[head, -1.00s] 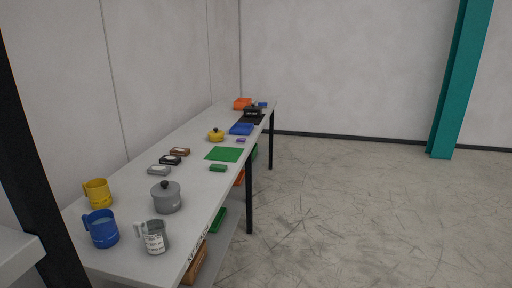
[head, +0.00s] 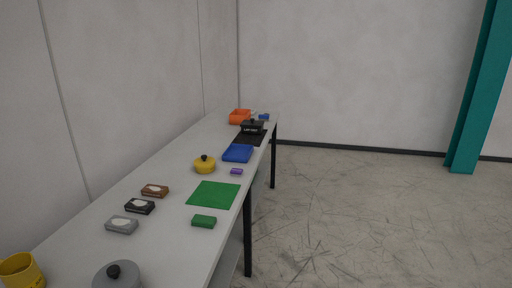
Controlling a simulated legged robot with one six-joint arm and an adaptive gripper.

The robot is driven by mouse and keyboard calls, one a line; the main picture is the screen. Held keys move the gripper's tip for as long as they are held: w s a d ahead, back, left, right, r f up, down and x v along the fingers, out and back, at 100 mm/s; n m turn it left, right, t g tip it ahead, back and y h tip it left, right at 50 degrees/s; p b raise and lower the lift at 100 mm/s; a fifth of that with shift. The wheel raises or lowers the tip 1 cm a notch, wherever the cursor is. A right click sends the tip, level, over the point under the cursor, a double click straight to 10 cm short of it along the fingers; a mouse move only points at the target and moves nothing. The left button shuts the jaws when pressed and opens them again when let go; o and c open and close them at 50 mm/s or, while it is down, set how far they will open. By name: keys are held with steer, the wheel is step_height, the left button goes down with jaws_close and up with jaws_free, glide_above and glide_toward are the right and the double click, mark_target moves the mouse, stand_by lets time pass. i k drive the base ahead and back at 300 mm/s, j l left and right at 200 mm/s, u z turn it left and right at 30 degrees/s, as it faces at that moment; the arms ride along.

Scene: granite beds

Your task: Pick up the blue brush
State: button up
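A small blue object (head: 264,117) lies at the far end of the long table, right of an orange container. It is too small for me to tell whether it is the blue brush. A larger flat blue tray-like item (head: 238,153) lies nearer, along the table's right side. No clear bristles or handle show on either. My gripper is not in view.
The long white table (head: 175,240) runs along the wall. It holds a yellow pot (head: 205,165), a green mat (head: 214,194), a green block (head: 204,221), an orange container (head: 240,116) and a dark pot (head: 252,127). Open floor (head: 350,215) lies right of the table.

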mark_target(264, 117)
steer(key=i, duration=1.35)
steer(key=i+l+u, duration=0.1)
steer(key=i, duration=1.25)
steer(key=i+l+z, duration=0.1)
steer(key=l, duration=0.25)
steer(key=i+l+z, duration=0.25)
steer(key=i+l, duration=0.2)
steer(key=l, duration=0.2)
steer(key=i+l, duration=0.15)
steer(key=i, duration=0.3)
steer(key=i+l+z, duration=0.1)
steer(key=i, duration=0.4)
steer(key=i+l, duration=0.25)
steer(key=i, duration=0.2)
steer(key=i+j+u, duration=0.15)
steer(key=i+u, duration=0.2)
steer(key=i, duration=0.15)
steer(key=i+u, duration=0.4)
steer(key=i+l+u, duration=0.2)
steer(key=i+u, duration=0.15)
steer(key=i, duration=0.15)
steer(key=i+u, duration=0.2)
steer(key=i, duration=0.25)
